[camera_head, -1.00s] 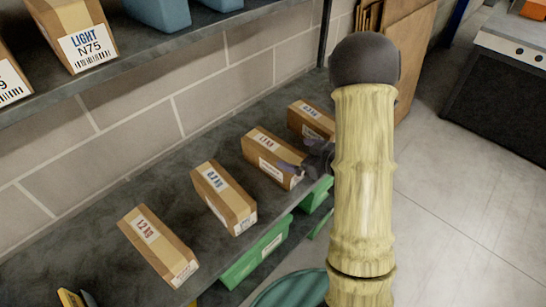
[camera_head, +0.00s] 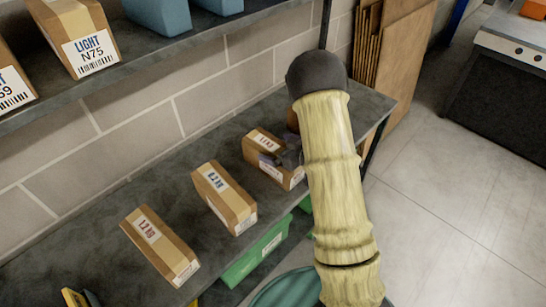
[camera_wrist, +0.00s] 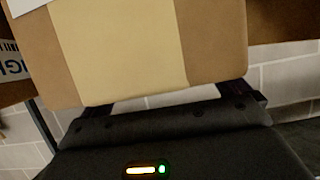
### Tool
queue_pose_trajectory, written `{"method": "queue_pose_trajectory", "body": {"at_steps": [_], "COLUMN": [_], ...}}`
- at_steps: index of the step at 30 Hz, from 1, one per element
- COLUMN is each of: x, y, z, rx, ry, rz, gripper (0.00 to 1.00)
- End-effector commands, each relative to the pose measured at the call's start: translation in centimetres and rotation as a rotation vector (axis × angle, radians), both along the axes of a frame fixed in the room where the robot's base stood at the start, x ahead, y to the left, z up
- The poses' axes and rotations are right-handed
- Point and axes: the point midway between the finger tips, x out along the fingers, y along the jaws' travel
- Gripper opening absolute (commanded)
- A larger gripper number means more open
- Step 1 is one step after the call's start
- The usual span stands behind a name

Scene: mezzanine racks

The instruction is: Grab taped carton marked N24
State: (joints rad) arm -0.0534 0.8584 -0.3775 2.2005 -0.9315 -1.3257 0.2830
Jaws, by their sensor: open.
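Several taped brown cartons stand in a row on the grey shelf (camera_head: 110,228). A near carton (camera_head: 160,246), a middle carton (camera_head: 224,197) and a farther carton (camera_head: 262,147) show weight labels; I cannot read N24 on any of them. My gripper (camera_head: 285,157) is open at the right side of the farther carton, overlapping it in the head view. In the wrist view, a carton (camera_wrist: 215,40) with a pale tape strip fills the top, close to my open gripper (camera_wrist: 165,98). I cannot tell whether the fingers touch it. Another carton behind my arm is almost wholly hidden.
An upper shelf (camera_head: 150,55) carries a carton marked LIGHT N75 (camera_head: 75,35) and blue bins (camera_head: 160,12). A green bin (camera_head: 255,255) sits below the lower shelf. Brown boards (camera_head: 405,60) lean beyond the shelf end. Floor at right is clear.

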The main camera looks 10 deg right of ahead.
Motion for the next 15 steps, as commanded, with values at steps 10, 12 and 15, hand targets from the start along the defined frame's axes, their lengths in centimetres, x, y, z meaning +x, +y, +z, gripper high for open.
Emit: {"method": "queue_pose_trajectory", "body": {"at_steps": [10, 12, 15], "x": [1.9, 1.9, 1.9], "y": [1.3, 1.3, 1.3], "z": [-0.9, -0.9, -0.9], "rx": [-0.001, -0.001, -0.001], "ry": [0.001, 0.001, -0.001], "rz": [-0.001, -0.001, -0.001], "gripper": [1.00, 1.00, 1.00]}}
